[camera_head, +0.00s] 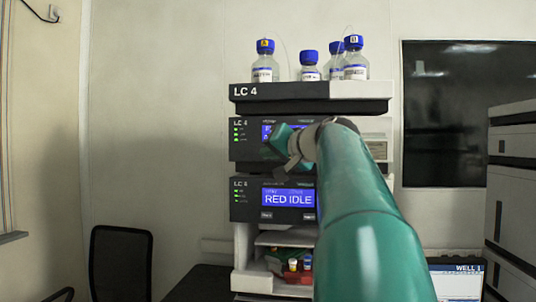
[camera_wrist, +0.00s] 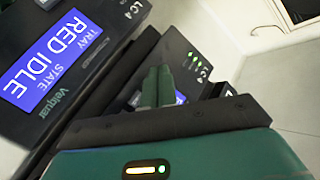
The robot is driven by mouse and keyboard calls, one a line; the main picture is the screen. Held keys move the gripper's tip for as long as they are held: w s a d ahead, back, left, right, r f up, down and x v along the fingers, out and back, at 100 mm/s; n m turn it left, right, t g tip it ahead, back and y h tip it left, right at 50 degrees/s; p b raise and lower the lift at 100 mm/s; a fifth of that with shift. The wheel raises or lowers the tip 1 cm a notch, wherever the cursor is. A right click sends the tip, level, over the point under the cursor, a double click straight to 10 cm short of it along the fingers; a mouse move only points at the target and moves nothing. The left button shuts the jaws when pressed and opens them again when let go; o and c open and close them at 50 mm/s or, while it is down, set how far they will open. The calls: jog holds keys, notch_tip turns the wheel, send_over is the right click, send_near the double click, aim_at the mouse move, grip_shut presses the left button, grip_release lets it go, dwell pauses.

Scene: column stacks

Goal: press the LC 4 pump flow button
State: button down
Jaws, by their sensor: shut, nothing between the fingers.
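The LC 4 stack stands ahead. Its upper LC 4 module (camera_head: 249,148) has green lights and a blue screen, mostly covered by my gripper and arm; it also shows in the wrist view (camera_wrist: 182,47). My gripper (camera_head: 281,140) is in front of this module's face. In the wrist view its green fingers (camera_wrist: 158,86) are together and empty, in front of the module's screen. Whether they touch the panel, I cannot tell. I cannot make out the pump flow button; that part of the panel is hidden.
The lower LC 4 module (camera_head: 249,207) reads RED IDLE and shows two small buttons. Bottles with blue caps (camera_head: 265,66) stand on the top tray (camera_head: 300,91). A black chair (camera_head: 121,262) is at left, a monitor (camera_head: 456,282) at lower right. Free wall lies left of the stack.

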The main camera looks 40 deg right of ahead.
jog(key=s+a, duration=0.2)
jog(key=a, duration=0.1)
jog(key=shift+s+a, duration=0.25)
jog(key=shift+s, duration=0.15)
dwell(0.6)
jog(key=s+a+f+n+g+y, duration=0.1)
jog(key=a+f+n+g+y, duration=0.4)
jog(key=a+f, duration=1.6)
jog(key=s+a+f+n+g+h, duration=0.1)
jog(key=s+a+f+g, duration=0.1)
jog(key=f, duration=0.5)
jog(key=s+a+f+n+g+h, duration=0.1)
jog(key=s+a+f, duration=0.3)
jog(key=s+f, duration=0.3)
jog(key=s+a+f+n+g+h, duration=0.1)
jog(key=s+a+f+g, duration=0.1)
jog(key=f, duration=0.7)
jog(key=s+a, duration=0.1)
jog(key=s, duration=0.1)
jog(key=shift+s+n+g, duration=0.3)
jog(key=shift+n, duration=0.1)
jog(key=shift+a+r, duration=0.1)
dwell(1.5)
